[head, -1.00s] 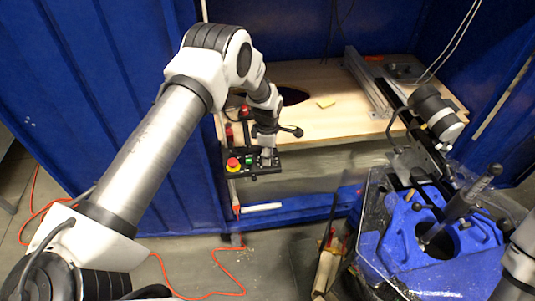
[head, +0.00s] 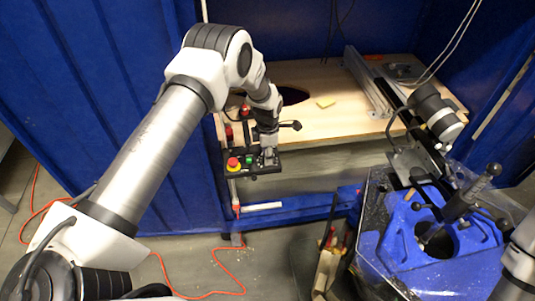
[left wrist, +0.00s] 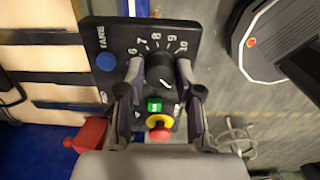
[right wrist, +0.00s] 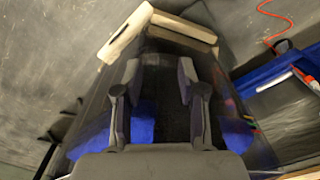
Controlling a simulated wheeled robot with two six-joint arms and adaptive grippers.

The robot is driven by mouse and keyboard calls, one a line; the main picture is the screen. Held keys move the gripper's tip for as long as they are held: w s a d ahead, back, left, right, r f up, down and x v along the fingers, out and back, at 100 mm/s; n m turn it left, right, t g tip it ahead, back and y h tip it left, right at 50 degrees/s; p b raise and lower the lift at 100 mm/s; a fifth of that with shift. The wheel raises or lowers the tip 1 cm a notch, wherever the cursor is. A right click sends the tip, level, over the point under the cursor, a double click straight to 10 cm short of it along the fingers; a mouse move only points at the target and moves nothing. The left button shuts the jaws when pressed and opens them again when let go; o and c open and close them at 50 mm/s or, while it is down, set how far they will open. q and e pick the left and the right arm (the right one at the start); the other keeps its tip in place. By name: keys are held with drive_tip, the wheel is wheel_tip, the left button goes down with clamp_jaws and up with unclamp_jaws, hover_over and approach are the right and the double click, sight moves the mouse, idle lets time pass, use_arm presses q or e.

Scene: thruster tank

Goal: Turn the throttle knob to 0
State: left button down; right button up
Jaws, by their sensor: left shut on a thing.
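The throttle knob (left wrist: 160,72) is round and black, with a white line on its face, on a black control panel (left wrist: 185,30). White numbers 6 to 10 run around its far side; the rest of the scale is hidden. My left gripper (left wrist: 160,88) is shut on the knob, one finger on each side. I cannot tell which number the line marks. In the head view my left gripper (head: 268,148) reaches down to the panel (head: 240,172) and hides the knob. My right gripper (right wrist: 158,85) is open, with nothing held between its fingers.
A yellow-and-red emergency stop (left wrist: 159,126) and a green switch (left wrist: 155,105) sit close to the left fingers. A wooden bench (head: 335,118) lies behind the panel. A blue fixture (head: 400,240) stands at the right, near my right arm.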

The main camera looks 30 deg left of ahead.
use_arm(q)
drive_tip(key=c, duration=0.8)
unclamp_jaws()
drive_tip(key=shift+o, duration=0.2)
wheel_tip(320, 180, up, 12)
